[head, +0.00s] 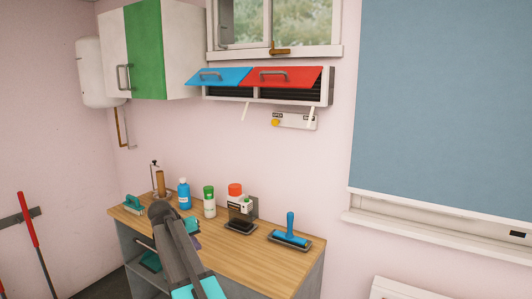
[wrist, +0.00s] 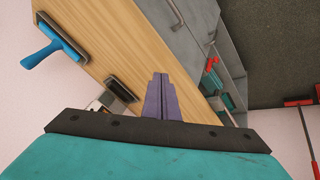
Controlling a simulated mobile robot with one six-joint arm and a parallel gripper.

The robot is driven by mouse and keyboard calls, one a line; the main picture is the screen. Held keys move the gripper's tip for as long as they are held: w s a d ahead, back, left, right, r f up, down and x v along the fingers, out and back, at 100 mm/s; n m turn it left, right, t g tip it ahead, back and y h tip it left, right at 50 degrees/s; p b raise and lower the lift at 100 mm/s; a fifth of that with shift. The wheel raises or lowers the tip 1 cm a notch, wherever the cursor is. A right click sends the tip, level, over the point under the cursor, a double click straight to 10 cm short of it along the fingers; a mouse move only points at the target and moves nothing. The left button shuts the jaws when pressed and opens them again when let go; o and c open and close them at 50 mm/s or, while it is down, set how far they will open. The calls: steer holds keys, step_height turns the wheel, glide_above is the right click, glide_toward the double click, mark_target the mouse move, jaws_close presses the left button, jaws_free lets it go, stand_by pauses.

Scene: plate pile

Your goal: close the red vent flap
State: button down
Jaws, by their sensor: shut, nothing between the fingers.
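The red vent flap (head: 283,76) is the right one of two flaps on a white vent box (head: 330,88) high on the wall, below the window. It is tilted up and out, with a grey handle on its face, and dark slats show beneath it. My gripper (wrist: 160,78) shows in the wrist view as two purple fingers pressed together, empty, over the wooden counter. In the head view it is mostly hidden behind my arm, low over the counter and well below the flap. The flap is not in the wrist view.
A blue flap (head: 218,76) beside the red one is also tilted out. A switch plate (head: 294,121) is below. The wall between counter and vent is mostly clear.

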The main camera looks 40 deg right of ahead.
steer(key=d+r+m+t+h+p, duration=0.1)
steer(key=d+r, duration=0.2)
steer(key=r, duration=0.8)
steer(key=d+r+m+h+p, duration=0.1)
steer(key=d+r+p, duration=0.15)
steer(key=r, duration=0.75)
steer(key=s+d+r+m+h+p, duration=0.1)
steer(key=s+r, duration=0.4)
steer(key=r, duration=1.1)
steer(key=s+d+r+m+h+p, duration=0.2)
steer(key=s+d+r, duration=0.3)
steer(key=r, duration=1.2)
steer(key=s+d+r+m+h+p, duration=0.1)
steer(key=s+r, duration=0.4)
steer(key=r, duration=1.2)
steer(key=d+m+p, duration=0.1)
steer(key=d+m, duration=0.1)
steer(key=shift+s+m+h, duration=0.25)
steer(key=shift+m+h, duration=0.05)
steer(key=shift+m, duration=0.1)
steer(key=shift+d+f, duration=0.1)
steer(key=shift+d, duration=0.05)
steer(key=a+f+b+x, duration=0.1)
steer(key=f+x, duration=0.1)
steer(key=x, duration=1)
steer(key=shift+d+f, duration=0.2)
steer(key=shift+f, duration=0.15)
